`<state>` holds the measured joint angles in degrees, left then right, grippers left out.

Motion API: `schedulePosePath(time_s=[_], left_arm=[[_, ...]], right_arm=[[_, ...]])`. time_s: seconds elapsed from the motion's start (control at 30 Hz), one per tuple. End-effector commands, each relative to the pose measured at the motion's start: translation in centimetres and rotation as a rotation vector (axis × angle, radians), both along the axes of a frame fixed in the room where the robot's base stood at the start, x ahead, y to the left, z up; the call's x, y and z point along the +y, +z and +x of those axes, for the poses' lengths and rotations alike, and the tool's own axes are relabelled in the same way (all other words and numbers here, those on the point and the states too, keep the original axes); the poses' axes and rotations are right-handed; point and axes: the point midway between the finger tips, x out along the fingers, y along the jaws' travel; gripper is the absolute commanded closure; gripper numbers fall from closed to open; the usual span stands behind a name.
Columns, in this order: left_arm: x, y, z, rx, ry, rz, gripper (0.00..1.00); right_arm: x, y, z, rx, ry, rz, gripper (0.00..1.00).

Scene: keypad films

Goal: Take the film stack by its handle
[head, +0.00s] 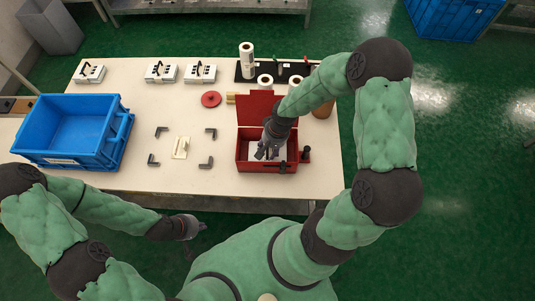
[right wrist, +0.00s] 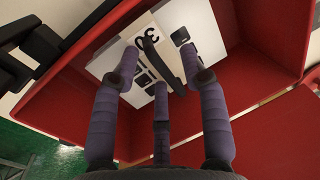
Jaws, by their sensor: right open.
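The film stack (right wrist: 207,42) is white with dark key squares and a large number, and lies inside the red box (head: 243,168). Its dark curved handle (right wrist: 159,62) shows in the right wrist view. My right gripper (head: 264,152) is open above the box, with its fingers pointing down at the stack. In the right wrist view the fingers (right wrist: 165,82) are spread on both sides of the handle and not closed on it; whether they touch it I cannot tell. In the head view the gripper hides much of the stack. My left gripper (head: 192,229) is low, in front of the table, away from the box.
The red lid (head: 257,107) stands open behind the box. A blue crate (head: 120,150) is at the table's left. Dark corner brackets (head: 206,162) surround a small pale plate (head: 181,147). White keypad units (head: 161,73), a red disc (head: 211,99) and white rolls (head: 247,60) stand farther back.

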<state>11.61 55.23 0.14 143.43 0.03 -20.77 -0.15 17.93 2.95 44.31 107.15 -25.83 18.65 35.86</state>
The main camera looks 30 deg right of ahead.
Motion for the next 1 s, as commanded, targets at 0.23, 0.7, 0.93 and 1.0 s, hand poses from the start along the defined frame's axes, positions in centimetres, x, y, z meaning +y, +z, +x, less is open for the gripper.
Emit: schedulePosePath(time_s=[0.23, 0.7, 0.93, 1.0], left_arm=[[0.0, 0.0, 0.0, 0.000, 0.000, 0.000, 1.00], [0.0, 0.3, 0.0, 0.000, 0.000, 0.000, 1.00], [0.0, 1.7, 0.0, 0.000, 0.000, 0.000, 1.00], [0.0, 2.1, 0.0, 0.000, 0.000, 0.000, 1.00]], right_arm=[[0.0, 0.1, 0.0, 0.000, 0.000, 0.000, 1.00], [0.0, 0.7, 0.1, -0.002, 0.001, -0.001, 1.00], [-0.1, 4.5, 0.1, -0.005, 0.000, -0.002, 1.00], [0.0, 5.9, 0.1, -0.005, 0.000, -0.002, 1.00]])
